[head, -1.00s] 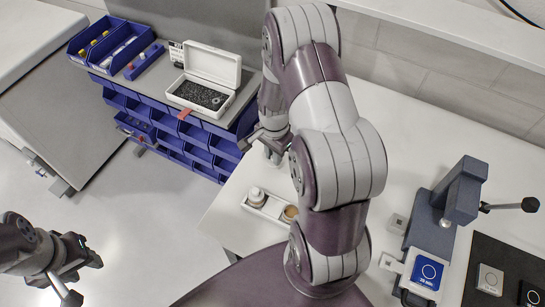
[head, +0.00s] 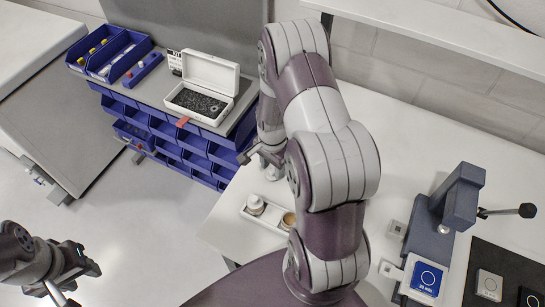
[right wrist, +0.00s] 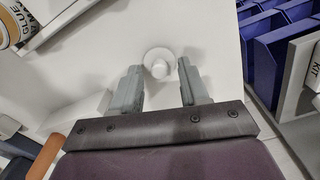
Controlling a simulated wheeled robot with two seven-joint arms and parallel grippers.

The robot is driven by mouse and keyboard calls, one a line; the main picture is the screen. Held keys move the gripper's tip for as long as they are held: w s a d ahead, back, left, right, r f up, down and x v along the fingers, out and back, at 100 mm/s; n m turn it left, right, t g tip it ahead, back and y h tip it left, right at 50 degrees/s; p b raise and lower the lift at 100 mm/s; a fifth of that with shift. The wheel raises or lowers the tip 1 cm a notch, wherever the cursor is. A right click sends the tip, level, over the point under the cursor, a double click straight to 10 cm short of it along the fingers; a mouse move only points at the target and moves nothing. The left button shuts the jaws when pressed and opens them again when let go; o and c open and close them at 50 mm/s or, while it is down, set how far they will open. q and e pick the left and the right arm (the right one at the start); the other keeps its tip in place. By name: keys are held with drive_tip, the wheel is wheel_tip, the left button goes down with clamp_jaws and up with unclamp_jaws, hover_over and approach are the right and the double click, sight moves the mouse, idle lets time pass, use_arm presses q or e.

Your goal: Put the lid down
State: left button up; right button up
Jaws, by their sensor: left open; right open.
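A small white round lid with a knob (right wrist: 158,62) rests on the white tabletop in the right wrist view, between and just beyond my right gripper's fingertips. My right gripper (right wrist: 160,88) is open, with nothing held in its fingers. In the head view the right gripper (head: 262,152) is partly hidden by my own arm, with a small white piece (head: 271,172) just below it. A white tray (head: 266,215) nearby holds a pale jar (head: 255,204) and a tan-topped pot (head: 288,220). My left gripper (head: 72,280) is open and empty at the lower left, away from the table.
A blue bin rack (head: 175,145) with an open white case (head: 208,88) on top stands left of the table. A grey press (head: 445,215) and a blue-labelled block (head: 426,277) stand at the right. A glue container (right wrist: 12,25) shows at the wrist view's upper left.

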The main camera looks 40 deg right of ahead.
sight(271, 171)
wheel_tip(271, 171, up, 12)
drive_tip(key=b, duration=0.2)
drive_tip(key=s+a+r+n+t, duration=0.1)
drive_tip(key=s+a+r+n, duration=0.1)
drive_tip(key=s+a+n, duration=0.5)
drive_tip(key=a+n, duration=0.5)
drive_tip(key=n, duration=0.3)
drive_tip(key=shift+a+n, duration=0.3)
drive_tip(key=shift+n, duration=0.1)
drive_tip(key=shift+s+r, duration=0.1)
drive_tip(key=shift+r, duration=0.05)
